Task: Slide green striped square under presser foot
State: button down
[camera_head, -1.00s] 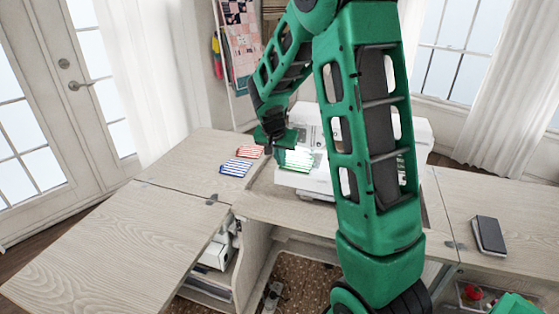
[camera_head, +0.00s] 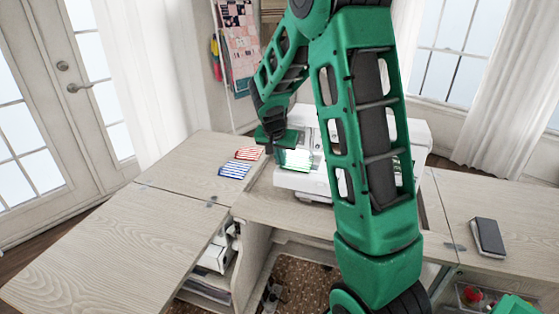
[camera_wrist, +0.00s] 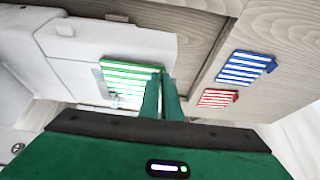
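The green striped square (camera_head: 294,160) lies on the white sewing machine's (camera_head: 418,140) bed, at its left end. In the wrist view the square (camera_wrist: 130,72) lies flat, left of my fingertips, with its right edge close beside or touching them. My gripper (camera_wrist: 162,76) points down at that edge, its two green fingers nearly together; I cannot tell whether any cloth is between them. In the head view my gripper (camera_head: 274,150) is at the machine's left side. The presser foot is hard to make out; a small metal part (camera_wrist: 116,101) shows by the square's lower edge.
A red striped square (camera_head: 249,153) and a blue striped square (camera_head: 235,170) lie on the wooden cabinet top (camera_head: 150,205) to the left. A dark notebook (camera_head: 487,237) lies on the right leaf. My arm hides part of the machine.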

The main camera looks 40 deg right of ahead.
jog(key=c, duration=1.9)
grip_release()
jog(key=v, duration=1)
jog(key=shift+a+r, duration=0.15)
jog(key=shift+r, duration=0.15)
